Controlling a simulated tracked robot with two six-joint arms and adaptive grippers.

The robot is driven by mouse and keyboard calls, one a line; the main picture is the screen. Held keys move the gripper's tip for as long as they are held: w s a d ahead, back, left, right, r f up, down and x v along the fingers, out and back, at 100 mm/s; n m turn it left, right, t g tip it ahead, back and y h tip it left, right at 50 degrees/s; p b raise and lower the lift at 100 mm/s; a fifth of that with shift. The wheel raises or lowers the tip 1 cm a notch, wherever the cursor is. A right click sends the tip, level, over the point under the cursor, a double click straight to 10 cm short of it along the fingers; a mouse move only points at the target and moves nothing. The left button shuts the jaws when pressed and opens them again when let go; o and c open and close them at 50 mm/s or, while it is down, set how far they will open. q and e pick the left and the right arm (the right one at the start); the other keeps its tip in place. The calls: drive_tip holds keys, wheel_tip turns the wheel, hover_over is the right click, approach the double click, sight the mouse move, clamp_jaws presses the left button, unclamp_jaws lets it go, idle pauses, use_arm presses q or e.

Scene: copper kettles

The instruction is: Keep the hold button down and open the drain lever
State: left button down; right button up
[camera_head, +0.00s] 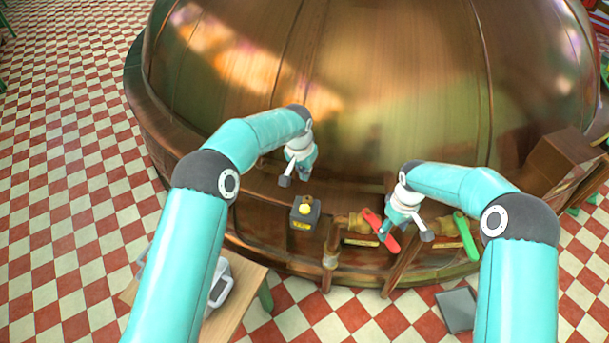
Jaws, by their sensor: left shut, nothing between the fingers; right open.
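A dark box with a yellow button (306,205) on top and a yellow label on its front sits at the kettle's base. To its right are a red lever (376,226) on a brass pipe and a green lever (465,236); their labels are too small to read. My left gripper (294,180) is shut and empty, above and slightly left of the button, apparently apart from it. My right gripper (404,234) is open beside the red lever, with one finger overlapping it in view. Whether they touch is unclear.
The large copper kettle (350,90) fills the back. A wooden table (245,293) with a grey-white device (233,283) stands at the lower left, partly behind my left arm. A brown box (562,157) is at the right. Checkered floor is open at the left.

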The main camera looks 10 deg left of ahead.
sight(389, 238)
use_arm(q)
drive_tip(key=shift+r, duration=0.45)
use_arm(e)
drive_tip(key=shift+r, duration=0.2)
use_arm(q)
wheel_tip(389, 238, up, 4)
drive_tip(key=p, duration=0.4)
drive_tip(key=shift+r+p, duration=0.25)
drive_tip(key=shift+p, duration=0.1)
use_arm(e)
wheel_tip(389, 238, up, 10)
